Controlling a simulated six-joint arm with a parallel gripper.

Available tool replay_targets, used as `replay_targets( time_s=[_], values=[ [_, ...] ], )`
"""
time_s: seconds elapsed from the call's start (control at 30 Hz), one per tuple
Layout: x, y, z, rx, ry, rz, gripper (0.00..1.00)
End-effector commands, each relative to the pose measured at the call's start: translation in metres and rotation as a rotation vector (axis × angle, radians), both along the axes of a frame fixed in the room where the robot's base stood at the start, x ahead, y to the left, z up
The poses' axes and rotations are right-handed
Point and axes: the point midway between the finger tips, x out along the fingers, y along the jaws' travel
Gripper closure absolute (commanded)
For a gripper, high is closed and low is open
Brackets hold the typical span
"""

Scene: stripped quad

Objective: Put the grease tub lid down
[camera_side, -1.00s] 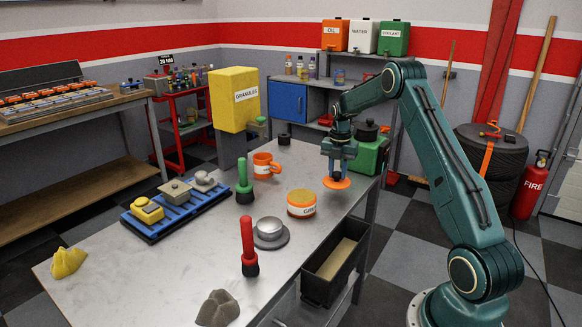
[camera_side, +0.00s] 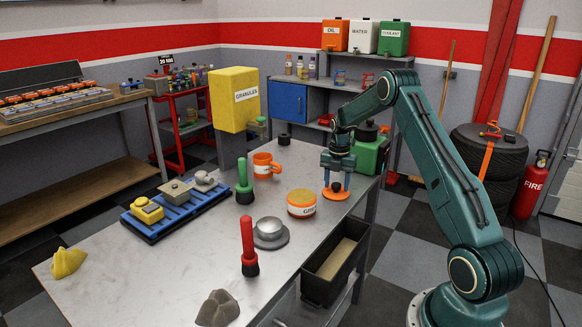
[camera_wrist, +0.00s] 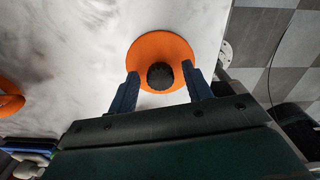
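The orange grease tub lid (camera_side: 336,194) lies flat on the metal table near its right edge. In the wrist view the lid (camera_wrist: 160,46) is a round disc with a black knurled knob (camera_wrist: 160,76) at its centre. My gripper (camera_side: 336,184) is low over the lid, and its two blue fingers are spread apart. In the wrist view the gripper (camera_wrist: 163,78) has a finger on each side of the knob, with clear gaps. The grease tub (camera_side: 301,206), orange and white with a tan top, stands uncovered just left of the lid.
An orange mug (camera_side: 264,166), a green-handled tool (camera_side: 244,184), a red-handled tool (camera_side: 248,245) and a grey round-based piece (camera_side: 269,230) stand on the table (camera_side: 170,270). A black bin (camera_side: 320,285) hangs at the near right edge. A green can (camera_side: 368,157) is behind my gripper.

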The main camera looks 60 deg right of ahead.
Motion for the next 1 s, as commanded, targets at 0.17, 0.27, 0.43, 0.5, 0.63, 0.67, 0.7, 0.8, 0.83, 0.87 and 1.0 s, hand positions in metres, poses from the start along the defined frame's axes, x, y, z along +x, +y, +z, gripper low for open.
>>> replay_targets(
  time_s=[0.17, 0.27, 0.43, 0.5, 0.63, 0.67, 0.7, 0.8, 0.83, 0.87, 1.0],
  values=[
    [0.0, 0.0, 0.0, 0.0, 0.0, 0.0, 0.51],
    [0.0, 0.0, 0.001, 0.0, 0.0, 0.0, 0.51],
    [0.0, 0.0, 0.006, 0.0, 0.0, 0.0, 0.51],
    [0.0, 0.0, 0.01, 0.0, 0.0, 0.0, 0.51],
    [0.001, 0.0, 0.024, -0.002, -0.002, 0.0, 0.51],
    [0.001, 0.0, 0.028, -0.002, -0.002, 0.0, 0.51],
    [0.001, 0.0, 0.034, -0.003, -0.003, 0.0, 0.51],
    [0.001, -0.001, 0.05, -0.002, -0.004, 0.0, 0.51],
    [0.0, 0.0, 0.054, -0.002, -0.002, 0.0, 0.51],
    [0.0, 0.0, 0.059, -0.002, -0.002, 0.0, 0.51],
    [0.0, 0.0, 0.083, -0.002, -0.002, 0.0, 0.51]
  ],
)
